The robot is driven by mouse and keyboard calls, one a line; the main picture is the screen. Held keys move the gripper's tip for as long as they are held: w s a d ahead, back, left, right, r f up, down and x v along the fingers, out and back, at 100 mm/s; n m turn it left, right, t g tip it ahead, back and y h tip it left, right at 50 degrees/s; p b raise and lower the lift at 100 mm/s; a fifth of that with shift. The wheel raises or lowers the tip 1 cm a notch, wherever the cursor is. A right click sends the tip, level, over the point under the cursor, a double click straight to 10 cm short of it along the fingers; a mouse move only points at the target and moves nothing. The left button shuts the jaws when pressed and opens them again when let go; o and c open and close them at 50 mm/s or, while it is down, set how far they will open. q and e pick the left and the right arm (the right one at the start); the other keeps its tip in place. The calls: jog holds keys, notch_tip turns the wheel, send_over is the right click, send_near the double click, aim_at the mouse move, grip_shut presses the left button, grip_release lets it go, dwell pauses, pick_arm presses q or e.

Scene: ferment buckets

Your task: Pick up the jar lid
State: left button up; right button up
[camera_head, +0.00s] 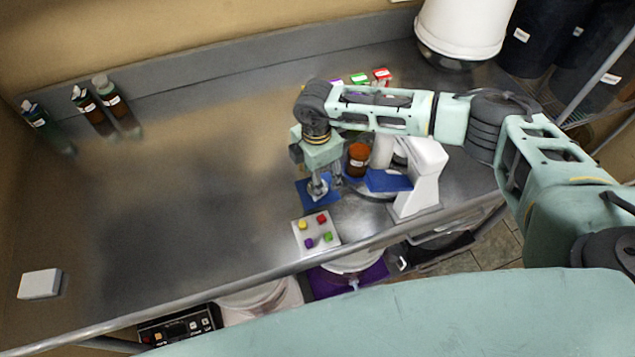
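My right gripper (320,190) points down over a small blue mat (332,203) near the table's front edge. Its fingers are small and partly hidden by the wrist, so I cannot tell whether they are open or shut. A small grey shape shows at the fingertips; I cannot tell whether it is the jar lid or part of the gripper. A brown jar (358,154) stands just right of the gripper, beside a white machine (425,175). I cannot make out a jar lid for certain. My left gripper is out of view.
A white panel with coloured buttons (312,240) lies in front of the mat. Bottles (108,95) stand at the back left, and a white bucket (463,28) at the back right. A white block (40,284) lies front left. The table's left middle is clear.

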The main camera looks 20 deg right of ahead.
jog(key=shift+s+a+f+p, duration=0.15)
jog(key=shift+f+p, duration=0.2)
jog(key=shift+f, duration=1.15)
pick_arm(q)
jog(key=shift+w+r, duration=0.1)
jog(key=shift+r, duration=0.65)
pick_arm(e)
jog(key=shift+c, duration=0.2)
jog(key=c, duration=0.4)
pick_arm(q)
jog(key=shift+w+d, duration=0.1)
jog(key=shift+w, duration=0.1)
pick_arm(e)
jog(key=c, duration=0.6)
jog(key=shift+r, duration=0.1)
